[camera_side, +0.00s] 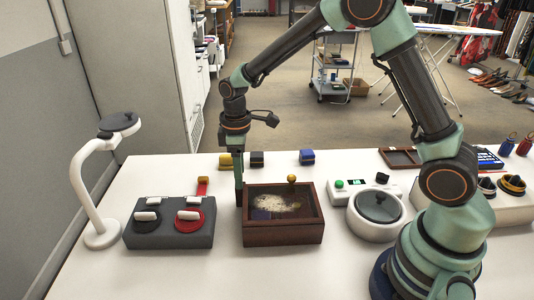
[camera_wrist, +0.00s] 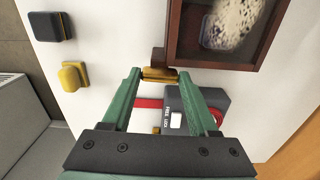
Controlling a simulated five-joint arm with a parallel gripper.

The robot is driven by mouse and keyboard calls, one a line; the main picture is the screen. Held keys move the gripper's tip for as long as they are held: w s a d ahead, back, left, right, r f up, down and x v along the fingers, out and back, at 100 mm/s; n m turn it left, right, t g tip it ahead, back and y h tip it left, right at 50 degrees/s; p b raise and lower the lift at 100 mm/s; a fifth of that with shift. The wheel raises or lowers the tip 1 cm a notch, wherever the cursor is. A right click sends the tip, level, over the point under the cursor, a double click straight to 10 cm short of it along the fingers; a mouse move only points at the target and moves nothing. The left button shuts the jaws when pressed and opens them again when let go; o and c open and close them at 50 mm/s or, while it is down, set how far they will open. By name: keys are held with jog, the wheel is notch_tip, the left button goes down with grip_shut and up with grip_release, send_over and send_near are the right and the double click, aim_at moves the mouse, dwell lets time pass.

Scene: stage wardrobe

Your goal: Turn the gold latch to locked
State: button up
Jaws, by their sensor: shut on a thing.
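A gold latch (camera_wrist: 160,74) shows between my fingertips in the wrist view, against a small brown block at the corner of the wooden box (camera_wrist: 213,61). My gripper (camera_wrist: 158,76) is shut on this gold piece. In the side view my gripper (camera_side: 239,203) points down at the left wall of the wooden box (camera_side: 283,236), and its fingers hide the latch there. The box's clear lid has a gold knob (camera_side: 291,178).
A yellow block (camera_side: 225,160) and a black block (camera_side: 257,158) lie behind.

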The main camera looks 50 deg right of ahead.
jog(key=m, duration=0.8)
jog(key=shift+m, duration=0.4)
jog(key=m, duration=0.4)
jog(key=shift+m, duration=2.3)
jog(key=o, duration=1.4)
notch_tip(320, 180, up, 12)
jog(key=shift+r, duration=0.1)
